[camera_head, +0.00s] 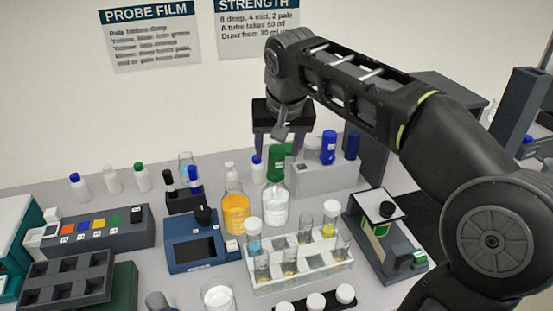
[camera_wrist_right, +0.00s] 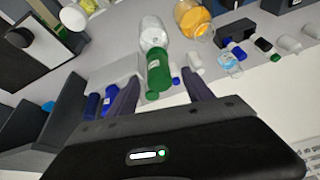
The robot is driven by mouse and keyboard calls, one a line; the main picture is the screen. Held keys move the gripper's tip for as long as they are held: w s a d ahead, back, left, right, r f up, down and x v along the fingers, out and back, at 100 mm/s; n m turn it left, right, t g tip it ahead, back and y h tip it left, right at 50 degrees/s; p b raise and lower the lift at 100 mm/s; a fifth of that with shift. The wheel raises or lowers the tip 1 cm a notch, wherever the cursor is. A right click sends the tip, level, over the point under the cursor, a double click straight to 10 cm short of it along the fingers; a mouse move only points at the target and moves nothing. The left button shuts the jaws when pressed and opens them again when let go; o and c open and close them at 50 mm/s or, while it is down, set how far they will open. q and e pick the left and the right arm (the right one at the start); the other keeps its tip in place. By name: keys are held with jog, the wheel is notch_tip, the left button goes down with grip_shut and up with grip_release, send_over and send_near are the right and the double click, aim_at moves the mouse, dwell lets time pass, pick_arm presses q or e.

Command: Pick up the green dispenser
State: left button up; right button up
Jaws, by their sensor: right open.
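In the right wrist view the green dispenser (camera_wrist_right: 158,74) shows between the two fingers. My right gripper (camera_head: 280,151) is above and around the dispenser's top, pointing down, with its fingers apart. In the right wrist view the gripper (camera_wrist_right: 160,79) is open, and I cannot tell whether either finger touches the dispenser. The dispenser's lower part is hidden in the head view. My left gripper is not in view.
A blue dispenser (camera_head: 328,148) and a darker blue one (camera_head: 352,145) stand to the right along the rack. An orange bottle (camera_head: 236,212) is at front left. A tube rack (camera_head: 300,274) with several tubes stands in front.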

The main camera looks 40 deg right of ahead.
aim_at(278, 151)
jog(key=x, duration=0.4)
jog(key=shift+d+f, duration=0.1)
dwell(0.4)
grip_shut()
dwell(0.4)
notch_tip(278, 151, up, 10)
jog(key=shift+r+p, duration=0.1)
jog(key=shift+p, duration=0.3)
dwell(0.7)
